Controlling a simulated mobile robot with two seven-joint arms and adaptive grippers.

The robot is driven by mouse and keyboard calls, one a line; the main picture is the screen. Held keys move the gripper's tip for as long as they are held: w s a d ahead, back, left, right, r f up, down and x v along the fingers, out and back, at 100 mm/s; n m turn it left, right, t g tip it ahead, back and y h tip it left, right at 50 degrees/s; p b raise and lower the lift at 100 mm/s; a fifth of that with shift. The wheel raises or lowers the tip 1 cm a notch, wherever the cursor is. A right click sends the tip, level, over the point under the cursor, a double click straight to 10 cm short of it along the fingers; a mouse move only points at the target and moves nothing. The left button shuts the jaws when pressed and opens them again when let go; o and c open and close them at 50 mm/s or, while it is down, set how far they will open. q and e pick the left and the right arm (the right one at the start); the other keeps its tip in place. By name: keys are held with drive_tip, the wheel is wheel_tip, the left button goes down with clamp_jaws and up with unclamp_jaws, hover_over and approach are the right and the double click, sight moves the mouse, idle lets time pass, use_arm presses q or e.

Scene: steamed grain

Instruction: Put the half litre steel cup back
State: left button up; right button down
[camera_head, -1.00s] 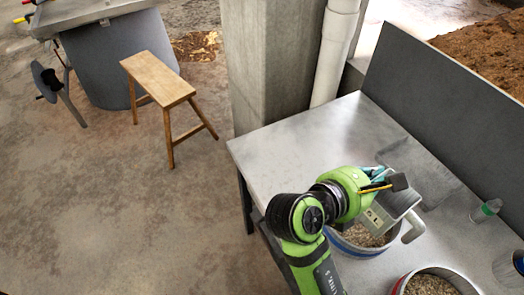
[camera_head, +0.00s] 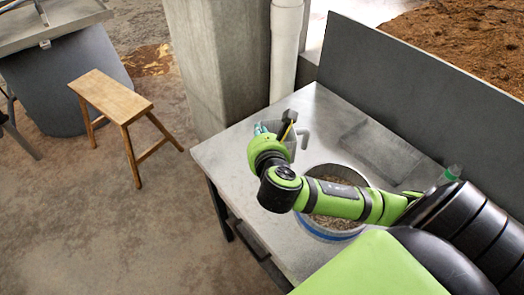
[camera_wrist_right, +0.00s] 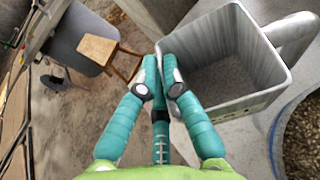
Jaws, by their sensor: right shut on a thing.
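The steel cup is square with a side handle; it shows in the wrist view (camera_wrist_right: 262,96) and, partly hidden by my arm, in the head view (camera_head: 291,144). My right gripper (camera_wrist_right: 163,62) is shut on the cup's near wall, and it also shows in the head view (camera_head: 268,130). The cup looks upright and empty. It is over the far left part of the steel table (camera_head: 232,152). I cannot tell whether its base touches the table. My left gripper is out of view.
A blue-banded pot of grain (camera_head: 328,234) stands under my right forearm. A green-capped bottle (camera_head: 451,174) is near the back panel (camera_head: 400,75). A concrete pillar (camera_head: 215,60) rises behind the table. A wooden stool (camera_head: 112,97) stands on the floor at left.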

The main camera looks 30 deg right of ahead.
drive_tip(key=shift+n+t+y, duration=0.4)
drive_tip(key=shift+n+y, duration=0.4)
drive_tip(key=d, duration=0.2)
drive_tip(key=d+f, duration=0.1)
drive_tip(key=d, duration=0.2)
drive_tip(key=d+b, duration=0.1)
drive_tip(key=d, duration=0.2)
drive_tip(key=shift+f, duration=0.2)
drive_tip(key=shift+w+a+f+p, duration=0.2)
drive_tip(key=shift+w+a+f, duration=0.6)
drive_tip(key=shift+w+f, duration=1)
drive_tip(key=shift+w+a+f+p, duration=0.15)
drive_tip(key=shift+w+a+f, duration=0.6)
drive_tip(key=shift+w+f, duration=1.05)
drive_tip(key=shift+w+a+f+p, duration=0.2)
drive_tip(key=shift+w+a+f, duration=0.6)
drive_tip(key=shift+w+f, duration=1)
drive_tip(key=shift+s, duration=0.1)
drive_tip(key=shift+f, duration=0.2)
drive_tip(key=c, duration=1.4)
unclamp_jaws()
